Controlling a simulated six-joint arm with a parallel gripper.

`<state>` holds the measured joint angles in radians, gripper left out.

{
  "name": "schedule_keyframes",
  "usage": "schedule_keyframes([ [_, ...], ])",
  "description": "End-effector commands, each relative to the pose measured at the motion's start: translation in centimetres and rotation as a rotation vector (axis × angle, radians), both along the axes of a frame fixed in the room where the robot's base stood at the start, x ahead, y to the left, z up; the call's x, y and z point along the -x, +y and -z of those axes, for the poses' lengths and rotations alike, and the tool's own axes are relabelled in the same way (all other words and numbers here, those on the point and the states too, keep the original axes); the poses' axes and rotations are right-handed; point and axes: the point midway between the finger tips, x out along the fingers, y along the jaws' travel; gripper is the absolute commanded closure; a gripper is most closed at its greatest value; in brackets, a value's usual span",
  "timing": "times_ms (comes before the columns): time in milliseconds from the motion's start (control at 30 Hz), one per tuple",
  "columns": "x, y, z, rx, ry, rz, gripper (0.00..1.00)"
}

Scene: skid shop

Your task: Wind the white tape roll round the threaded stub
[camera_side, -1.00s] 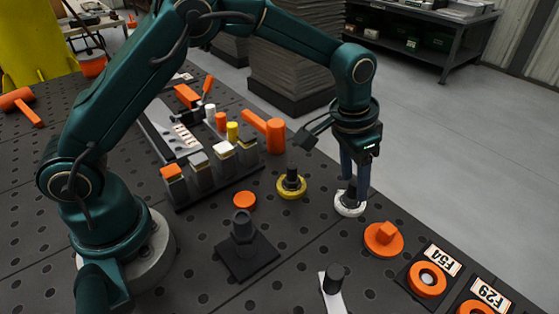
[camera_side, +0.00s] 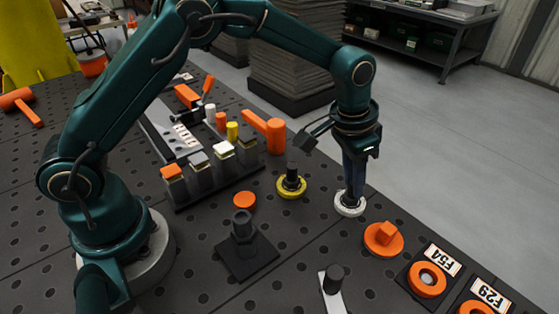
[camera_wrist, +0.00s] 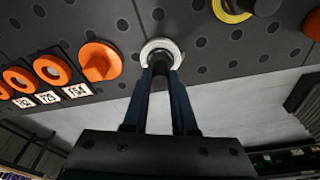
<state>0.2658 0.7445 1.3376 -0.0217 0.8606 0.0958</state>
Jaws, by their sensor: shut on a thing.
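The white tape roll (camera_side: 349,209) lies flat on the dark perforated table, near its right edge. It also shows as a pale ring in the wrist view (camera_wrist: 161,45). My gripper (camera_side: 353,195) points straight down over it, with its fingers together on the dark middle part of the roll. In the wrist view my fingertips (camera_wrist: 161,72) close in at the ring's centre. A dark upright stub (camera_side: 242,225) stands on a black square base, left of the roll; it looks like the threaded stub, though threads are too small to make out. Nothing white shows around it.
A yellow ring with a dark post (camera_side: 291,190) stands between stub and roll. An orange knobbed disc (camera_side: 383,239) sits close to the right of the roll. A flat orange disc (camera_side: 244,201) lies behind the stub. A short dark post (camera_side: 334,280) stands in front.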

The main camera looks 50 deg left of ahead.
Motion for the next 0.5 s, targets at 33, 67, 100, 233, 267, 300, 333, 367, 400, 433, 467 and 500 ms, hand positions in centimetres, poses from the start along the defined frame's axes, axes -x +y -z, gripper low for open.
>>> schedule_keyframes([
  [33, 0.0, 0.0, -0.2, 0.001, -0.002, 0.0, 1.0],
  [67, -0.1, 0.0, -0.3, 0.001, -0.003, 0.0, 1.0],
  [100, -0.1, 0.0, -0.5, 0.001, -0.004, 0.0, 1.0],
  [233, -0.1, 0.0, -1.4, 0.001, -0.004, 0.0, 1.0],
  [267, -0.1, 0.0, -1.6, 0.001, -0.003, 0.0, 1.0],
  [300, -0.1, 0.0, -1.8, 0.001, -0.003, 0.0, 1.0],
  [333, -0.1, 0.0, -2.1, 0.001, -0.004, 0.0, 1.0],
  [367, -0.1, 0.0, -2.3, 0.002, -0.005, 0.0, 1.0],
  [400, -0.1, 0.0, -2.5, 0.001, -0.003, 0.0, 1.0],
  [433, -0.1, 0.0, -2.7, 0.001, -0.003, 0.0, 1.0],
  [467, -0.1, 0.0, -2.9, 0.001, -0.004, 0.0, 1.0],
  [500, -0.1, 0.0, -3.2, 0.001, -0.003, 0.0, 1.0],
])
